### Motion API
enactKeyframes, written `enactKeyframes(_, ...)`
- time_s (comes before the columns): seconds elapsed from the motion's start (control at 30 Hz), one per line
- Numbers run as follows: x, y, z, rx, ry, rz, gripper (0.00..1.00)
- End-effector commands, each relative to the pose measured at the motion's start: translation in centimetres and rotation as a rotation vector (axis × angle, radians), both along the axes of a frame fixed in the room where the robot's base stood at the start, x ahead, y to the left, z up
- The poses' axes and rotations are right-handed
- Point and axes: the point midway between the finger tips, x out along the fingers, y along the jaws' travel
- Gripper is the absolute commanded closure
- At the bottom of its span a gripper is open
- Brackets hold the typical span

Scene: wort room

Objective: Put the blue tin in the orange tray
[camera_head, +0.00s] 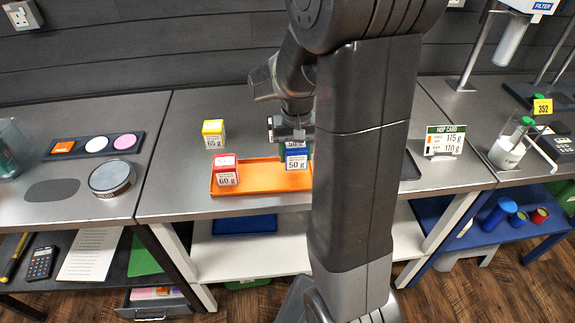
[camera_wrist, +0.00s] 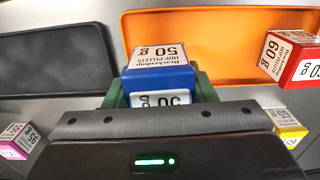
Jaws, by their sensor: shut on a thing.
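The blue tin (camera_head: 297,152), with a white 50 g label, is between the jaws of my gripper (camera_head: 298,146) in the head view. The wrist view also shows the blue tin (camera_wrist: 160,83) with the green fingers shut on its two sides. The orange tray (camera_head: 265,176) lies on the middle bench, with its right end hidden behind my arm. The tin shows over the right part of the tray; its exact height above it is hard to tell. The orange tray (camera_wrist: 215,42) also fills the wrist view's upper right.
A red 60 g tin (camera_head: 225,169) is at the tray's left end. A yellow 65 g tin (camera_head: 213,133) stands behind it. A dark tray (camera_wrist: 62,55) lies beside the orange one. A purple tin (camera_wrist: 18,141) shows in the wrist view. The tray's middle is bare.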

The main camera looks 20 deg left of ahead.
Motion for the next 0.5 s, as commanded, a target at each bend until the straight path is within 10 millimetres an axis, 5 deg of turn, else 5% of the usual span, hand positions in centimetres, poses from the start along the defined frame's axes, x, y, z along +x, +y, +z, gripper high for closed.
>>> enactKeyframes(0.3,0.0,0.0,-3.8,-0.001,0.002,0.001,0.75)
enactKeyframes(0.5,0.0,0.0,-4.1,0.001,-0.001,0.001,0.75)
